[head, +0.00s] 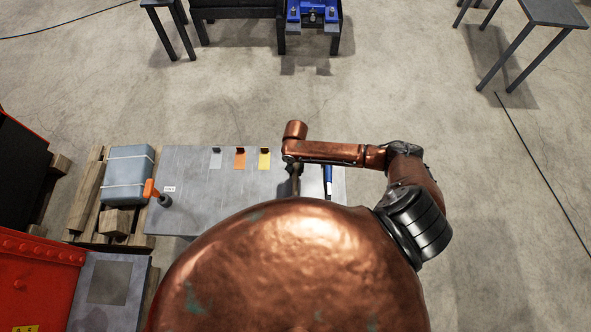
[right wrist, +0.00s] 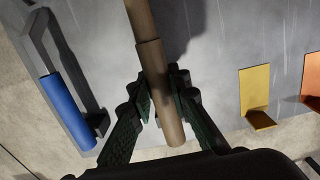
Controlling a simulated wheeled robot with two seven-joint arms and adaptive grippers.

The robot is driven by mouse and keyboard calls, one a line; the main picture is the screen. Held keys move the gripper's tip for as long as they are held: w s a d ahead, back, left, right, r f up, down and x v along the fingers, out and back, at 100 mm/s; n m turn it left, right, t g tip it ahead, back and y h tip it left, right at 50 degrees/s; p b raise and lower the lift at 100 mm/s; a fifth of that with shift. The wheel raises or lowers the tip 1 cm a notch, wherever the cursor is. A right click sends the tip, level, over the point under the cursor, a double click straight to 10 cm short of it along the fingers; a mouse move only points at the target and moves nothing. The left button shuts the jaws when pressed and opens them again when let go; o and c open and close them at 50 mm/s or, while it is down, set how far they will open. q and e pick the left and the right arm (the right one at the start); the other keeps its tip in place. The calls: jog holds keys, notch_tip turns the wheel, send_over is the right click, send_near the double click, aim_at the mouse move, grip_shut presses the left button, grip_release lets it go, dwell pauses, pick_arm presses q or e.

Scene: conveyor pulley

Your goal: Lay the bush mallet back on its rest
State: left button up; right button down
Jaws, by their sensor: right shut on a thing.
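A brown round wooden handle (right wrist: 158,85), which fits the bush mallet, lies between the fingers of my right gripper (right wrist: 160,105) in the right wrist view. The fingers are shut on it from both sides, and its rounded end sticks out toward the camera. Its other end runs out of the top of that view, so the mallet's head is not seen. In the head view my right gripper (head: 293,168) points down over the grey table (head: 195,195), largely hidden by my own arm and body. I cannot make out the mallet's rest. My left gripper is not in view.
A blue-handled tool (right wrist: 68,112) with a grey frame lies beside the held handle. Yellow (right wrist: 256,98) and orange (head: 239,158) brackets sit along the table edge. An orange-topped piece (head: 151,189) stands at the table's left, near a grey canister (head: 127,175) on a pallet.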

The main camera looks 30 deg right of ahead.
jog(key=shift+f, duration=0.95)
dwell(0.4)
jog(key=c, duration=1.7)
grip_release()
jog(key=shift+c, duration=0.2)
jog(key=r+p, duration=0.2)
jog(key=p, duration=0.1)
jog(key=r+p, duration=0.6)
jog(key=shift+w+d, duration=0.15)
jog(key=shift+w, duration=0.1)
